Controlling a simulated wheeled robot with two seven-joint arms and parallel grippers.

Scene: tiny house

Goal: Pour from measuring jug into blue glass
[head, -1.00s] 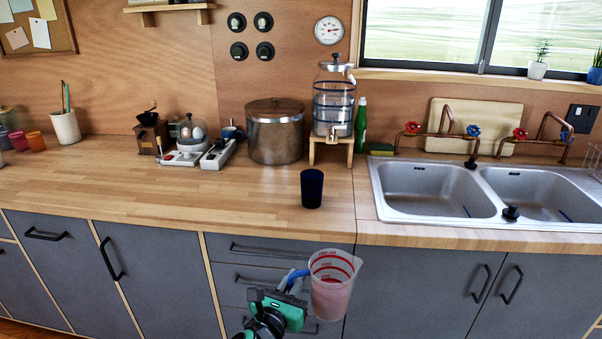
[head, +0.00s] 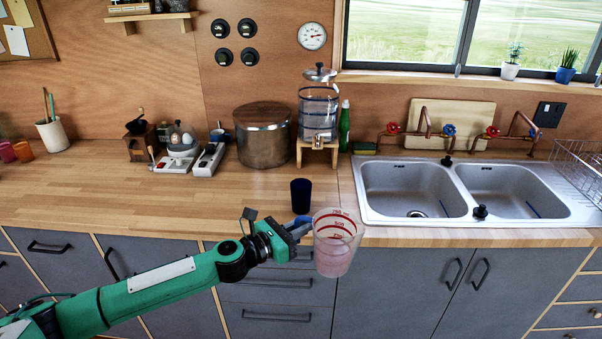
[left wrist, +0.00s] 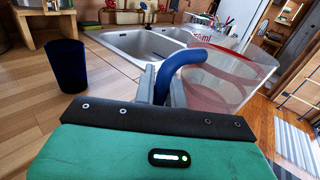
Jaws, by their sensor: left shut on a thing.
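The measuring jug (head: 336,246) is clear with red markings and holds pink liquid in its lower part. My left gripper (head: 299,226) is shut on its blue handle and holds it nearly upright in front of the counter's front edge. In the left wrist view the jug (left wrist: 228,82) is at the right, with the blue handle (left wrist: 192,72) between the fingers (left wrist: 162,84). The dark blue glass (head: 300,196) stands upright on the wooden counter, behind and left of the jug, apart from it. In the left wrist view the glass (left wrist: 67,66) is at the left. My right gripper is not in view.
A double sink (head: 412,190) lies to the right of the glass. A drinks dispenser (head: 318,108) on a wooden stand and a large metal pot (head: 264,137) stand behind. The wooden counter (head: 200,205) left of the glass is clear.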

